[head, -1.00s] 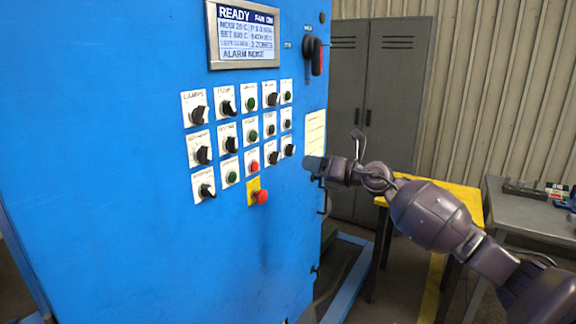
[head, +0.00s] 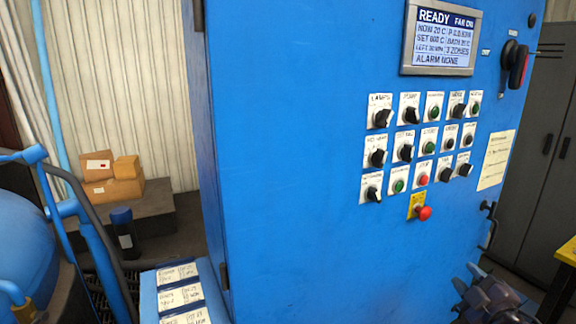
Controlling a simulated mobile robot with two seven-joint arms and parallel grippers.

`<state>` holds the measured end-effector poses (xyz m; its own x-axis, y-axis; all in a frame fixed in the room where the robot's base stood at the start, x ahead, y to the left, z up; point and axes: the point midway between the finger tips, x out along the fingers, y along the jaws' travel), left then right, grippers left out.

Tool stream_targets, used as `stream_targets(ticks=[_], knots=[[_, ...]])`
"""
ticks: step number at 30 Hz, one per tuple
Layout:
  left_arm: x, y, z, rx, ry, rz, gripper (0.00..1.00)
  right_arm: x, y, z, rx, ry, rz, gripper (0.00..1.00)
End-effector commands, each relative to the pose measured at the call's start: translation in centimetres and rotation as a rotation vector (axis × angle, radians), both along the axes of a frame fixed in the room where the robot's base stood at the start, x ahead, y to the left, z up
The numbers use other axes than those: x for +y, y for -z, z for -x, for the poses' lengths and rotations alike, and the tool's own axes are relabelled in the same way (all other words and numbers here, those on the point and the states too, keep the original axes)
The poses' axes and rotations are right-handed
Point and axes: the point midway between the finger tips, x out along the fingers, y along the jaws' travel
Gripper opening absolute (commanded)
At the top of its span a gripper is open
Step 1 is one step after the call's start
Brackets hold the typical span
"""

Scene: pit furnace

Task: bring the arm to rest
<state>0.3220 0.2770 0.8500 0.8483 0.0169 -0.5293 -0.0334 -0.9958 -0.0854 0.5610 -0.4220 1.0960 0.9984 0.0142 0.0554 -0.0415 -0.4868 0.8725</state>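My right gripper (head: 488,296) is at the lower right of the head view, low in front of the blue control cabinet (head: 290,160). Only a dark part of the hand and arm shows, cut off by the bottom edge. Whether its fingers are open or shut is not clear, and no held thing is visible. It is below and to the right of the red emergency button (head: 424,213). My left gripper is out of view.
The display (head: 441,38) reads READY and ALARM NONE. Cardboard boxes (head: 112,180), a blue vessel (head: 25,255) and labelled cards (head: 180,296) are at left. A grey locker (head: 535,160) stands at right.

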Motion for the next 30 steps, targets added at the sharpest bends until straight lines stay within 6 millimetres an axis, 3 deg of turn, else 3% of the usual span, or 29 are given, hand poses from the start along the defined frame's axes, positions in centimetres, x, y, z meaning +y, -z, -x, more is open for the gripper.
stream_targets(ticks=[1,6,12,15,21,30], knots=[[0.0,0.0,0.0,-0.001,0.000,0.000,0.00,1.1,3.0,1.5,0.061,0.014,-0.108,0.38],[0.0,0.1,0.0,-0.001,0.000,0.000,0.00,5.1,11.3,6.8,0.245,0.064,-0.433,0.38],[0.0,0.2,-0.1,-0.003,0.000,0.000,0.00,10.8,18.8,14.4,0.427,0.135,-0.768,0.38],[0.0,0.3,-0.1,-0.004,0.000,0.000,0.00,13.2,21.4,18.1,0.481,0.178,-0.879,0.38],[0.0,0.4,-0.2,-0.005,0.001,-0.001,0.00,14.7,24.4,22.7,0.543,0.256,-0.952,0.38],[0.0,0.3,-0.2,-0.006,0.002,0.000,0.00,14.5,25.0,23.8,0.558,0.270,-0.951,0.38]])
